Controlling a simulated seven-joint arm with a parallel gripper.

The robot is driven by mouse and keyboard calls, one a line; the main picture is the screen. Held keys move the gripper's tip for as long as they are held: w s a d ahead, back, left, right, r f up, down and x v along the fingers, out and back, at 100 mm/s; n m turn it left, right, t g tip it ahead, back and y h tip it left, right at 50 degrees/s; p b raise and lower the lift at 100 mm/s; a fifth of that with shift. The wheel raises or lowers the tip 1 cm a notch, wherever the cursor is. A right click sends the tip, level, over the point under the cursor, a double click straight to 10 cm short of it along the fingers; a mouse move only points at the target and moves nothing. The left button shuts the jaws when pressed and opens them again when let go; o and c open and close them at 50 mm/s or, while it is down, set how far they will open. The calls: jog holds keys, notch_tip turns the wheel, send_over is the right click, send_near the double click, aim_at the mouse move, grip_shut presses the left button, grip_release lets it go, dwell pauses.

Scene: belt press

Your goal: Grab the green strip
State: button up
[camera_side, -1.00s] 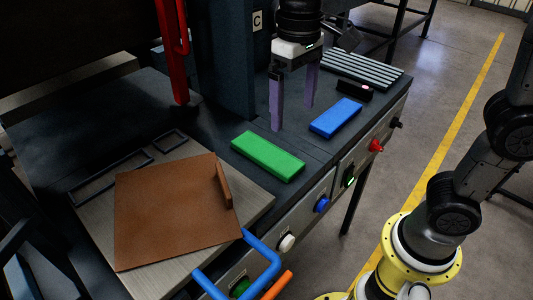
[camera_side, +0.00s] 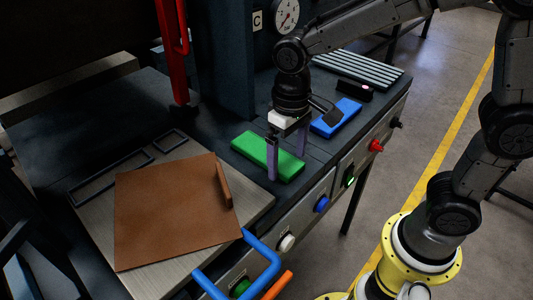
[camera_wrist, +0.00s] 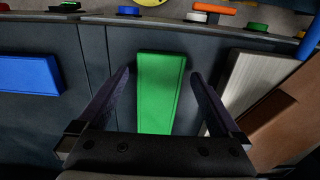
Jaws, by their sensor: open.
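The green strip (camera_side: 258,151) lies flat on the dark bench in the side view, left of the blue strip. In the wrist view the green strip (camera_wrist: 160,95) lies between my two fingers, with dark gaps on both sides. My gripper (camera_side: 287,175) is open, its fingers pointing down at the strip's right part. In the wrist view my gripper (camera_wrist: 161,80) shows its fingers apart, with nothing held. I cannot tell how far the fingertips are above the bench. One finger hides part of the strip in the side view.
The blue strip (camera_side: 336,118) lies close to the right behind my gripper. A brown board (camera_side: 175,210) rests on a metal plate at left. Blue (camera_side: 321,204), red (camera_side: 376,146) and other buttons line the bench's front edge. A red handle (camera_side: 174,50) hangs at the back.

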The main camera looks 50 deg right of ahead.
jog(key=shift+f, duration=0.4)
jog(key=shift+c, duration=0.3)
jog(key=c, duration=1.5)
jog(key=shift+r, duration=0.2)
jog(key=shift+r, duration=0.65)
jog(key=s+d+r, duration=0.1)
jog(key=s+r, duration=0.2)
jog(key=s, duration=0.1)
jog(key=s+d+r, duration=0.2)
jog(key=s+r, duration=0.2)
jog(key=s, duration=0.1)
jog(key=s+d+r, duration=0.1)
jog(key=s+r, duration=0.3)
jog(key=shift+s+d+r, duration=0.15)
jog(key=shift+d+r, duration=0.05)
